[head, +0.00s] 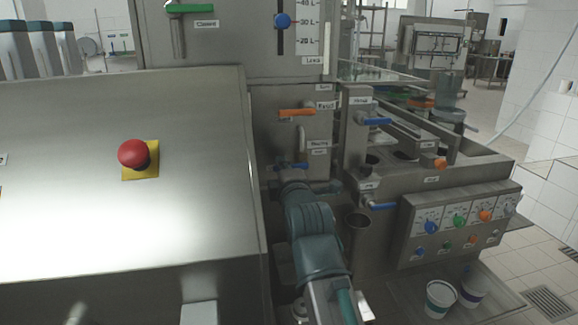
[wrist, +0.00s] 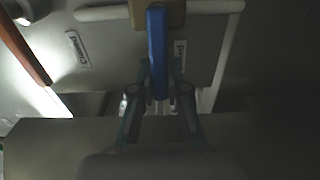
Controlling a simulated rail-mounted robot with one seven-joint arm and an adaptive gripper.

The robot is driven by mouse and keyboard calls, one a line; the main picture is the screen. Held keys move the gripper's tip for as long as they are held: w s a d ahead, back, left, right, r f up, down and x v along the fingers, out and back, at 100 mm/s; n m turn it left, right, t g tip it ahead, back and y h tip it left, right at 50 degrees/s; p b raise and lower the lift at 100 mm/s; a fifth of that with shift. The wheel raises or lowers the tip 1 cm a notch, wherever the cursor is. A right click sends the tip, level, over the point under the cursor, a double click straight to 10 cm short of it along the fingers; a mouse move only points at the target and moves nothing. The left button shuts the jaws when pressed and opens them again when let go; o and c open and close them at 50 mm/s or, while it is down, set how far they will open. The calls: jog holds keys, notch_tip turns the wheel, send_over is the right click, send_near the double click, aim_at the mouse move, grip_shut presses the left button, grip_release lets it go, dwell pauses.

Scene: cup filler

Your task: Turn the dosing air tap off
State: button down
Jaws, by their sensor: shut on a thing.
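A blue tap handle (wrist: 157,45) stands between the two fingers of my gripper (wrist: 160,85) in the wrist view, and the fingers are shut on it. It is mounted on a brass-coloured block (wrist: 176,12) on a pale pipe. In the head view, the same blue handle (head: 297,165) shows only in part above my gripper (head: 290,177), low on the steel panel. The handle points roughly sideways there. My gripper and arm hide the rest of the tap. I cannot read for certain which label belongs to this tap.
An orange handle (head: 297,112) sits above on the same panel. More blue handles (head: 376,121) and (head: 380,206) are to the right, near a control panel with coloured knobs (head: 458,221). A red emergency button (head: 133,153) is on the left cabinet. Cups (head: 439,299) stand at lower right.

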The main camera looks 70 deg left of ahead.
jog(key=shift+f, duration=0.1)
dwell(0.4)
jog(key=c, duration=1.1)
grip_release()
jog(key=shift+c, duration=0.2)
jog(key=shift+d, duration=0.1)
jog(key=v, duration=1.1)
jog(key=shift+d, duration=0.4)
